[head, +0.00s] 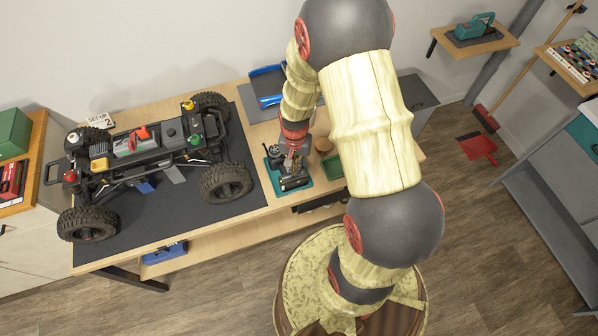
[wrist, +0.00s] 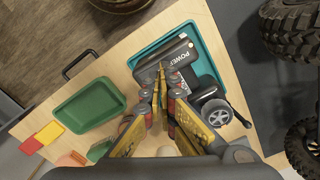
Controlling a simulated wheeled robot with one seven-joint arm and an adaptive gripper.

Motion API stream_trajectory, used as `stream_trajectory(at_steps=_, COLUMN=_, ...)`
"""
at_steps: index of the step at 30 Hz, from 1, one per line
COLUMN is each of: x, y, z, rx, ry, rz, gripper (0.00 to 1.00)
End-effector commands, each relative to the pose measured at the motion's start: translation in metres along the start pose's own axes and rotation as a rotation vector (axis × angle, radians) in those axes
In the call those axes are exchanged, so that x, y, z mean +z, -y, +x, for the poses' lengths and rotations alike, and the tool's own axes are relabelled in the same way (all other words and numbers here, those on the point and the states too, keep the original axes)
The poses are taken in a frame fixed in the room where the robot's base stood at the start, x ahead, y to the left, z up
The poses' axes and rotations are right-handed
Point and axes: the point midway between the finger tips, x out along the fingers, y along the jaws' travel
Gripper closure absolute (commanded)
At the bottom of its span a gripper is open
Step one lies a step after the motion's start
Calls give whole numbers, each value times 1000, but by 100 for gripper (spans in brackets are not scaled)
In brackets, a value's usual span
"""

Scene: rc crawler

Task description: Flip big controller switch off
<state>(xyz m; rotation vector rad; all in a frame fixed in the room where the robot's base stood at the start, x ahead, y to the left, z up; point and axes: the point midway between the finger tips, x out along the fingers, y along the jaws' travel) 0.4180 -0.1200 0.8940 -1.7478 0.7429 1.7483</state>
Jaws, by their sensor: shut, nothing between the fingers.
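The big controller (head: 294,183) is a dark device with a grey wheel, lying in a teal tray (head: 304,190) on the workbench. In the wrist view the controller (wrist: 157,60) shows a white "POWER" label, and the teal tray (wrist: 206,37) surrounds it. My gripper (wrist: 161,74) is shut and empty, with its fingertips over the controller body beside the label. In the head view my gripper (head: 294,170) points down at the controller and covers part of it. The switch is hidden or too small to make out, and I cannot tell whether the fingertips touch it.
The RC crawler (head: 140,150) stands on a dark mat (head: 150,220) left of the controller. A green tray (wrist: 88,105) lies beside the teal tray. A blue tray (head: 267,88) is at the back of the bench. Small yellow and red pieces (wrist: 48,133) lie near the green tray.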

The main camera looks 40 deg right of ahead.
Motion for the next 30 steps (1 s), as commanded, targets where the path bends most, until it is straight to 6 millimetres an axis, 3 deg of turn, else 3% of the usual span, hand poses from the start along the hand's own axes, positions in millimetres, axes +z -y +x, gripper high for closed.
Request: stream_trajectory(at_steps=30, x=0, y=0, z=6, rx=0, ry=0, rz=0, gripper=100)
